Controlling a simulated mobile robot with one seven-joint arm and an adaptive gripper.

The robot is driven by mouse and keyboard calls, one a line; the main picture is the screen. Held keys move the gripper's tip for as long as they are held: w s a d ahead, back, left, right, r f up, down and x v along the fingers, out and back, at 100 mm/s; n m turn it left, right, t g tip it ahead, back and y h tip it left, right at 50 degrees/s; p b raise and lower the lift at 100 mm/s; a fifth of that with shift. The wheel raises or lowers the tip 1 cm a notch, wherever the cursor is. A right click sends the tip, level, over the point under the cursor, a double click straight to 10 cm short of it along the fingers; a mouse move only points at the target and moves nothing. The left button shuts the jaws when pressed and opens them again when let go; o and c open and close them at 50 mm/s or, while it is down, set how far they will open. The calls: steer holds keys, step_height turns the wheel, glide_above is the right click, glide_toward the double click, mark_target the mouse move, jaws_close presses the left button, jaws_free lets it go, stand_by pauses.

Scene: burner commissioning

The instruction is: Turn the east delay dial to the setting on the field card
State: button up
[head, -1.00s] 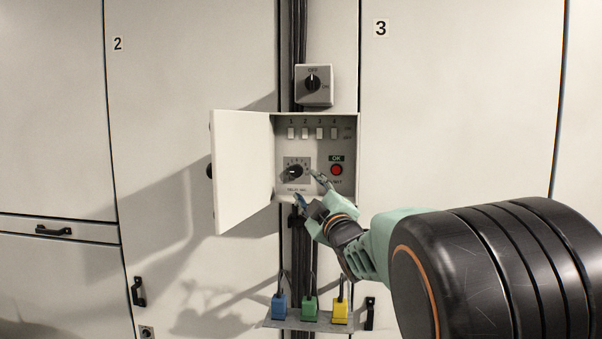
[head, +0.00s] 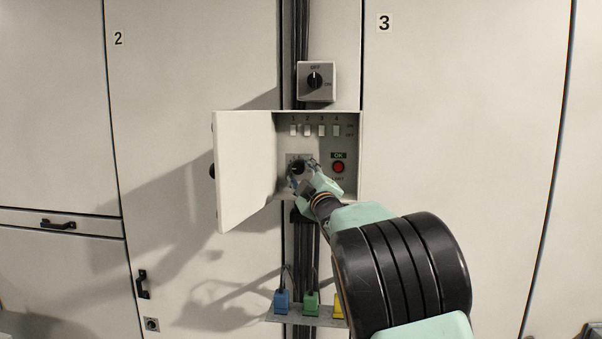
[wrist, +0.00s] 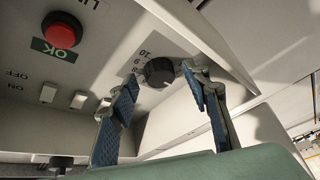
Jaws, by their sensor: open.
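The delay dial is a black round knob (head: 297,167) on a grey scale plate inside the open wall box (head: 283,187). In the wrist view the knob (wrist: 159,72) has a white pointer line, with a few scale numbers beside it. My gripper (head: 303,175) reaches into the box from the lower right and partly covers the dial plate in the head view. In the wrist view the blue-padded fingers of my gripper (wrist: 160,86) are apart, one on each side of the knob. I cannot tell whether either touches it. No field card is recognisable.
The box door (head: 243,168) stands open to the left. A row of white switches (head: 314,130) and a red button (head: 338,168) are near the dial. An OFF/ON rotary switch (head: 315,81) sits above. Below is a shelf with blue (head: 281,301), green (head: 311,302) and yellow padlock-like items.

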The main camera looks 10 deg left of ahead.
steer(key=shift+c, duration=0.5)
steer(key=c, duration=1)
steer(key=shift+f+m+b, duration=0.15)
steer(key=shift+m+b, duration=0.15)
steer(key=shift+b, duration=0.45)
